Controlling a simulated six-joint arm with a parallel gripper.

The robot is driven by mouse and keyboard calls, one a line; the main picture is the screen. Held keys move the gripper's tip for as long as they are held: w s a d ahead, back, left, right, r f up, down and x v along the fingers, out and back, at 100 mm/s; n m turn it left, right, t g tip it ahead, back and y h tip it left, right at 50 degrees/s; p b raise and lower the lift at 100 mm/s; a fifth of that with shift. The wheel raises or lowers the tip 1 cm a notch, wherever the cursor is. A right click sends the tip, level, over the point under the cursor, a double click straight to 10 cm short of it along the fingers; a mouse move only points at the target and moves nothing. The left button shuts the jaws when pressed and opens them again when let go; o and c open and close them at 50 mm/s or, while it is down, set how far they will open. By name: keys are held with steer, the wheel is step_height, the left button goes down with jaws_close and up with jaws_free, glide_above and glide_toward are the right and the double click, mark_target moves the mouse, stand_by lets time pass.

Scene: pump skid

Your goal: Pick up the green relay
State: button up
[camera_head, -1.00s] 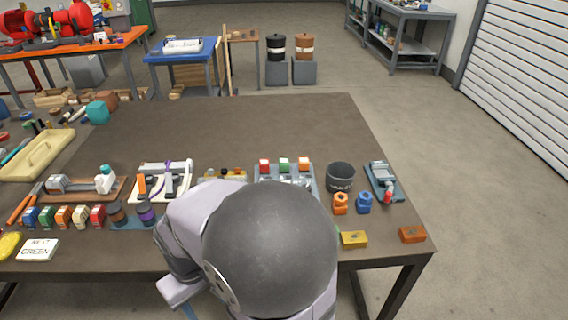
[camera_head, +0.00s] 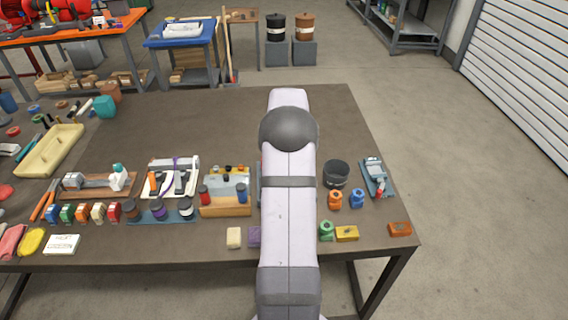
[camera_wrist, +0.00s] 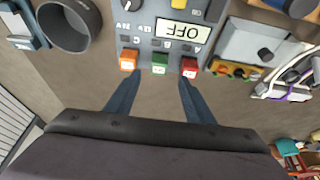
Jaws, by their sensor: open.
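In the wrist view a small green block (camera_wrist: 160,63), which looks like the green relay, sits at the edge of a grey control panel (camera_wrist: 147,47). It stands between an orange block (camera_wrist: 128,60) and a red block (camera_wrist: 189,67). My gripper (camera_wrist: 157,80) is open and empty, its two fingers apart and pointing toward the green block. I cannot tell the remaining gap. In the head view my arm hides the gripper and most of the panel. Another green block (camera_head: 67,213) stands in a coloured row at the table's left; I cannot tell its kind.
A dark bucket (camera_head: 336,174) stands right of my arm, with orange (camera_head: 335,199) and blue (camera_head: 357,198) nut-like parts before it. The table's far middle is bare.

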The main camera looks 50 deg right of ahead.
steer(key=shift+p+x, duration=1.95)
steer(key=shift+x, duration=1.65)
steer(key=shift+d, duration=0.1)
steer(key=c, duration=1)
